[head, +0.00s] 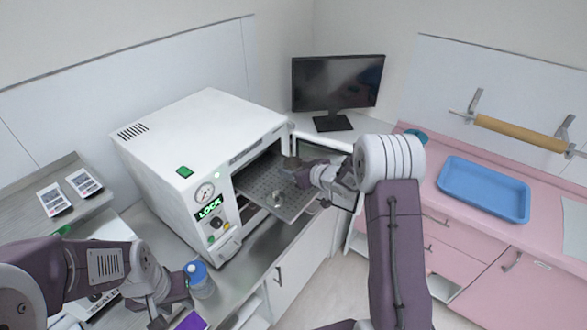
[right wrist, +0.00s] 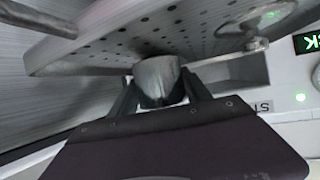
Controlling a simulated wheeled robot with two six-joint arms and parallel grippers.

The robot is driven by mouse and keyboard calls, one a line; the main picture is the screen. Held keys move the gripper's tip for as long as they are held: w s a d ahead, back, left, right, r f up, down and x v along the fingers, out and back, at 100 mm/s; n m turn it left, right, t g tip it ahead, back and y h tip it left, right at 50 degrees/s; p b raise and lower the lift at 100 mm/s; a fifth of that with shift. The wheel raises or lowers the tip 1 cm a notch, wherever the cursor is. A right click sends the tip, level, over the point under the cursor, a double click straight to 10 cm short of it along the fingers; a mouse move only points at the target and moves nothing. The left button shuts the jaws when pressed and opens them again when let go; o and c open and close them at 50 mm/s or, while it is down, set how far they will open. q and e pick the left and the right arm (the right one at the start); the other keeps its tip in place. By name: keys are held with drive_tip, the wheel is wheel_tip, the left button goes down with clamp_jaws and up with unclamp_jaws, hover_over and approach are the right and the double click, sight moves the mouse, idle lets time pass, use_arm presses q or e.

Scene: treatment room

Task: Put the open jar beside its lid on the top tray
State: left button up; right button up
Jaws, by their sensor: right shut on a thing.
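The perforated metal tray (head: 262,181) sticks out of the open front of the white sterilizer (head: 195,145). A small round metal lid with a knob (head: 277,199) lies on the tray near its front edge; it also shows in the right wrist view (right wrist: 262,25). My right gripper (head: 297,170) is shut on the grey metal jar (head: 290,163), at the tray's right side. In the right wrist view the jar (right wrist: 157,80) sits between both fingers; I cannot tell whether it touches the tray. My left gripper (head: 170,306) is low at the left, its opening unclear.
A blue-capped bottle (head: 199,280) and a purple item (head: 192,321) stand near my left gripper. The sterilizer door (head: 335,160) hangs open beside my right arm. A monitor (head: 337,84) stands behind. A blue tray (head: 484,188) lies on the pink counter (head: 440,215).

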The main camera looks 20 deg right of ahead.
drive_tip(key=shift+w+a+f, duration=0.15)
drive_tip(key=shift+w+f, duration=0.25)
drive_tip(key=shift+w, duration=0.15)
drive_tip(key=o, duration=1.3)
drive_tip(key=shift+c, duration=0.2)
drive_tip(key=shift+s+r, duration=0.2)
drive_tip(key=shift+s, duration=0.2)
drive_tip(key=shift+s+d, duration=0.15)
drive_tip(key=shift+d, duration=0.05)
drive_tip(key=b+v, duration=0.2)
drive_tip(key=v, duration=0.9)
drive_tip(key=shift+s+r, duration=0.15)
use_arm(q)
drive_tip(key=shift+w+a+f, duration=0.1)
drive_tip(key=shift+w+f, duration=0.05)
drive_tip(key=shift+f, duration=0.35)
drive_tip(key=shift+w+f, duration=0.15)
drive_tip(key=shift+f, duration=0.3)
